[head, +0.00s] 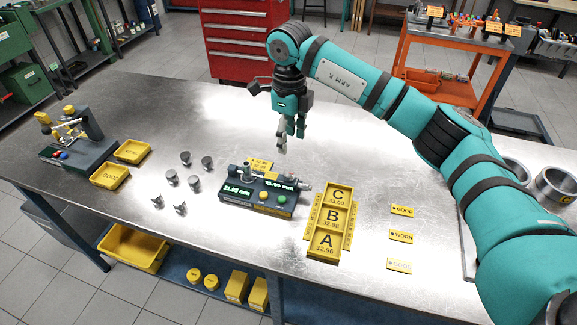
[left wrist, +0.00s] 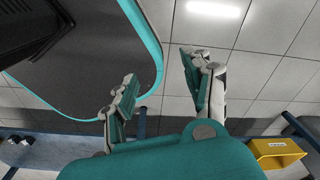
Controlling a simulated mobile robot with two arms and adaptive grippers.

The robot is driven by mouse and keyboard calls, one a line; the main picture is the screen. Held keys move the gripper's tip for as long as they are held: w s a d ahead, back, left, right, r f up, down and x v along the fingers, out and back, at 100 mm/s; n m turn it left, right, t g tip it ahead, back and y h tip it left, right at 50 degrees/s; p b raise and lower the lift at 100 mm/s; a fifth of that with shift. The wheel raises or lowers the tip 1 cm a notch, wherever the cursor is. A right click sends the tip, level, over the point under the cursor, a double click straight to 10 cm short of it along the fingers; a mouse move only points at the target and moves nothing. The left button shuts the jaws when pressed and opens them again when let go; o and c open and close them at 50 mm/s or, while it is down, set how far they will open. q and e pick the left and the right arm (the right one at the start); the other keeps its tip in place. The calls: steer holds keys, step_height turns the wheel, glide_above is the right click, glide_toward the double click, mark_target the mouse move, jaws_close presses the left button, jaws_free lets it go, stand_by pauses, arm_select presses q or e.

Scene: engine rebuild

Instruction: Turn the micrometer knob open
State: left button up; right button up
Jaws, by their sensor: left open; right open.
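The micrometer station (head: 258,193) stands on the steel workbench, with green displays and a yellow and a green button on its front. Its small grey knob (head: 304,187) sticks out at the right end. My right gripper (head: 282,146) hangs above the bench, fingers pointing down, empty and apart from the station. Its fingers look close together from this angle. My left gripper (left wrist: 158,80) shows in the left wrist view with its fingers spread and nothing between them, over the tiled floor. It is not visible in the head view.
A yellow tray marked C, B, A (head: 323,243) stands right of the station. Yellow label cards (head: 401,236) lie at right. Bare bench (head: 180,110) lies behind.

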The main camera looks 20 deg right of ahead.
steer(key=p, duration=0.1)
glide_above(289, 172)
step_height(289, 172, down, 4)
steer(key=shift+s+f, duration=0.1)
steer(key=shift+s, duration=0.05)
step_height(289, 172, down, 5)
steer(key=shift+r+p, duration=0.1)
steer(key=shift+p, duration=0.6)
step_height(289, 172, down, 2)
steer(key=shift+f, duration=0.5)
steer(key=c, duration=0.7)
arm_select(q)
steer(key=w+r, duration=0.2)
steer(key=r, duration=0.1)
steer(key=shift+w+d+r, duration=0.1)
steer(key=shift+w+r, duration=0.15)
arm_select(e)
jaws_close()
